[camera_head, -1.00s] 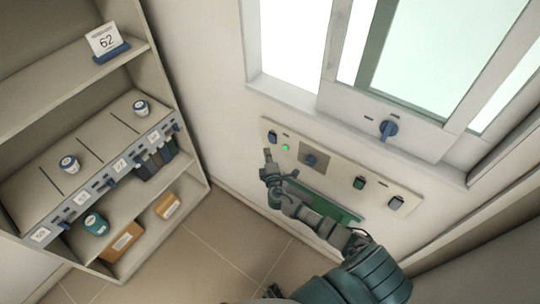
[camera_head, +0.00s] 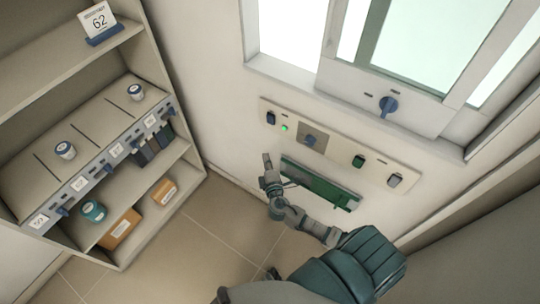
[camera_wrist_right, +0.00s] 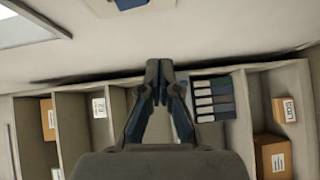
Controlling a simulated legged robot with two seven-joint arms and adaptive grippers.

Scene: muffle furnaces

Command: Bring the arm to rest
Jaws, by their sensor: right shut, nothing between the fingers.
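My right gripper (camera_head: 267,160) is in the middle of the head view, below the left end of the wall control panel (camera_head: 330,143). It is shut and empty, and stands apart from the panel's switches. In the right wrist view the gripper (camera_wrist_right: 159,68) shows its fingers together with nothing between them. My right arm (camera_head: 340,262) comes in from the bottom right. My left gripper is not in view.
A shelf unit (camera_head: 150,60) with jars, boxes and binders stands at the left. A green lamp (camera_head: 284,128) glows on the panel. A green handle bar (camera_head: 320,184) juts out below it. The floor (camera_head: 200,240) between shelf and arm is clear.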

